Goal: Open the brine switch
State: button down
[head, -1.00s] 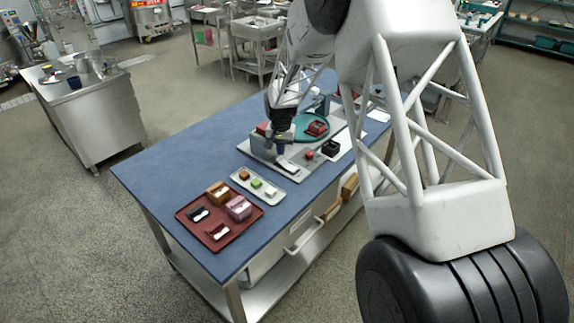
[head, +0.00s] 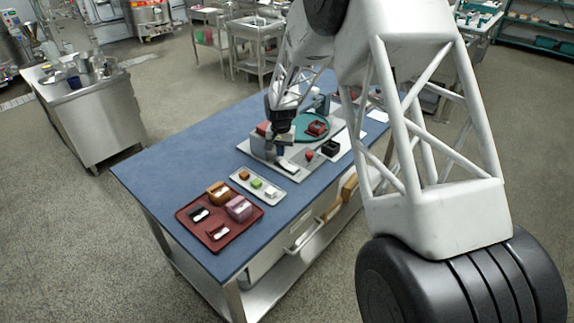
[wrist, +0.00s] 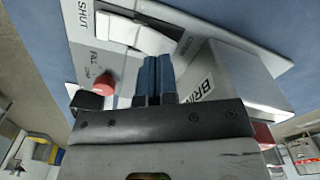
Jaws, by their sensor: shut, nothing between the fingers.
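The brine switch (wrist: 128,32) is a white rocker on a grey panel. In the wrist view the word SHUT stands by its left end; a small label by its right end is too blurred to read. In the head view the switch (head: 287,165) is a pale strip at the panel's front. My gripper (wrist: 153,62) has its two blue fingers together, with nothing between them. The fingertips are close to the rocker's near side; I cannot tell whether they touch it. My gripper (head: 281,152) hangs over the panel in the head view. A grey box labelled BRIN... (wrist: 225,80) stands right beside the fingers.
A red knob (wrist: 104,84) marked FILL is left of the fingers, by a black part (wrist: 88,101). A teal round dish (head: 302,133) and a black box (head: 329,147) are behind the switch. A small tray (head: 240,179) and red tray (head: 225,240) lie in front.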

aim_at(281, 160)
jog(key=shift+f, duration=0.8)
dwell(0.7)
jog(key=shift+r, duration=3.55)
jog(key=shift+s+r, duration=0.1)
